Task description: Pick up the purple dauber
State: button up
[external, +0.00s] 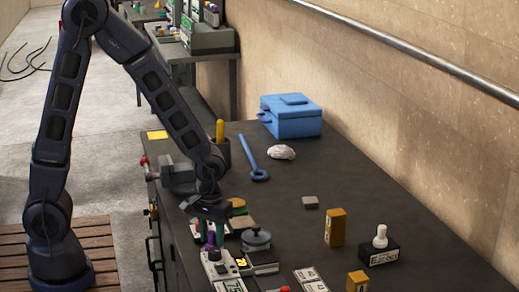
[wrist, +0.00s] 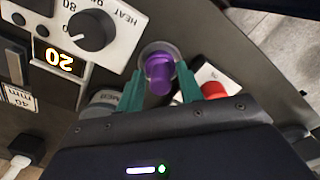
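The purple dauber (wrist: 160,74) stands between the two green fingers of my gripper (wrist: 159,84) in the wrist view, with a pale round rim around its far end. A narrow gap shows on each side of it, so my gripper looks open around it, not clamped. In the external view, my gripper (external: 211,231) points down over the near-left part of the bench, and the purple dauber (external: 210,241) shows partly between the fingers. Its lower part is hard to make out there.
A white heat control unit (wrist: 120,25) with a black dial and lit display is close beside the fingers. A red-topped item (wrist: 213,90) is near the right finger.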

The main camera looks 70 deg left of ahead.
jog(key=c, duration=0.6)
jog(key=shift+c, duration=0.3)
